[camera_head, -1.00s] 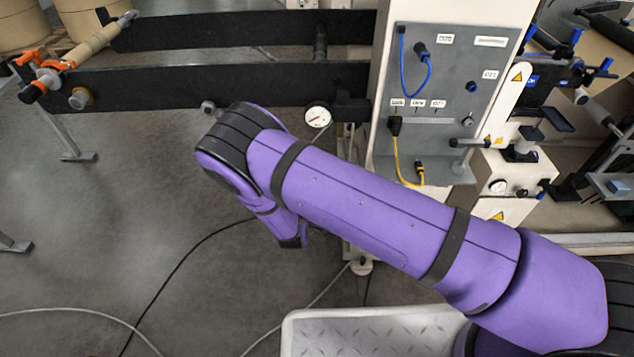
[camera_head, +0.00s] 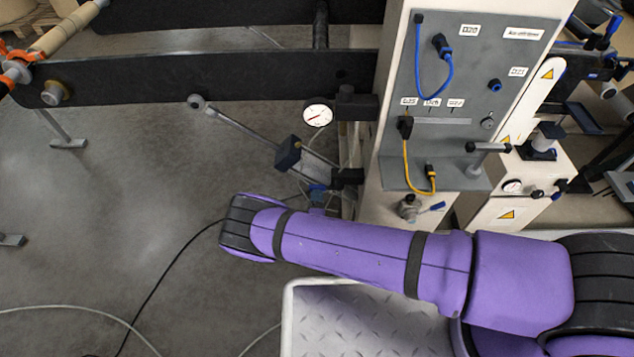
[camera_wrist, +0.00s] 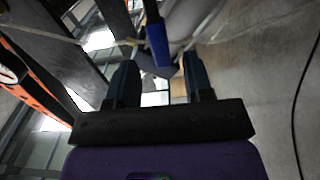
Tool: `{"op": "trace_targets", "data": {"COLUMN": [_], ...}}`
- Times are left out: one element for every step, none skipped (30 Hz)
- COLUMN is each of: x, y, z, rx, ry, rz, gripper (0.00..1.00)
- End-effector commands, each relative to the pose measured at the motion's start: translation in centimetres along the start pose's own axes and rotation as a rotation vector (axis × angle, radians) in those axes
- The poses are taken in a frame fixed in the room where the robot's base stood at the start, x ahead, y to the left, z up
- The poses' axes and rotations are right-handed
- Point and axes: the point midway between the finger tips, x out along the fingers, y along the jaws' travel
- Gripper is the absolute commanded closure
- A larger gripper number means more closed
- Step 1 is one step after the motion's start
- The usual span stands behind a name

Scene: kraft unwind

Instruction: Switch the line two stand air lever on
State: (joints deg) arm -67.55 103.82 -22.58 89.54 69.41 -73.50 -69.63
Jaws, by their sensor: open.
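In the wrist view my gripper (camera_wrist: 160,82) is open, with its two dark fingers apart and nothing between the tips. A blue lever-like piece (camera_wrist: 157,42) shows just beyond the fingertips, in line with the gap; I cannot tell whether it touches a finger. In the head view my gripper is hidden behind my purple arm. A small blue part (camera_head: 317,192) shows just above the arm, below a dark block. A metal valve with a blue handle (camera_head: 437,207) sits under the grey panel, its handle pointing right. I cannot tell which blue piece is the line two stand air lever.
A grey panel (camera_head: 470,80) with blue and yellow cables stands above my arm. A round gauge (camera_head: 318,115) hangs below the black beam (camera_head: 200,77). A slanted rod with a dark block (camera_head: 288,152) is nearby. A black cable (camera_head: 165,275) crosses the open floor.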

Motion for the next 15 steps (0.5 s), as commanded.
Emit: {"op": "trace_targets", "data": {"x": [1.0, 1.6, 2.3, 2.8, 3.3, 3.9, 4.4, 4.8, 5.3, 5.6, 5.9, 6.2, 6.5, 6.6, 6.8], "y": [0.0, 0.0, 0.0, 0.0, 0.0, 0.0, 0.0, 0.0, 0.0, 0.0, 0.0, 0.0, 0.0, 0.0, 0.0], "z": [0.1, 0.1, 0.1, 0.1, 0.0, 0.0, 0.1, 0.0, 0.0, 0.0, 0.0, 0.0, 0.0, 0.0, 0.0], "rx": [0.001, 0.001, 0.0, 0.0, 0.0, 0.0, 0.0, 0.0, 0.001, 0.001, 0.001, 0.002, 0.002, 0.001, 0.001], "ry": [-0.001, -0.001, -0.001, -0.001, 0.0, 0.0, 0.0, 0.0, -0.001, -0.001, -0.001, 0.0, 0.0, 0.0, 0.0], "rz": [0.001, 0.001, 0.001, 0.0, 0.0, 0.0, 0.0, 0.0, 0.0, 0.0, 0.0, 0.0, 0.0, 0.0, -0.001], "gripper": [0.53, 0.53, 0.53, 0.53, 0.53, 0.53, 0.53, 0.53, 0.53, 0.53, 0.53, 0.53, 0.53, 0.53, 0.53]}}
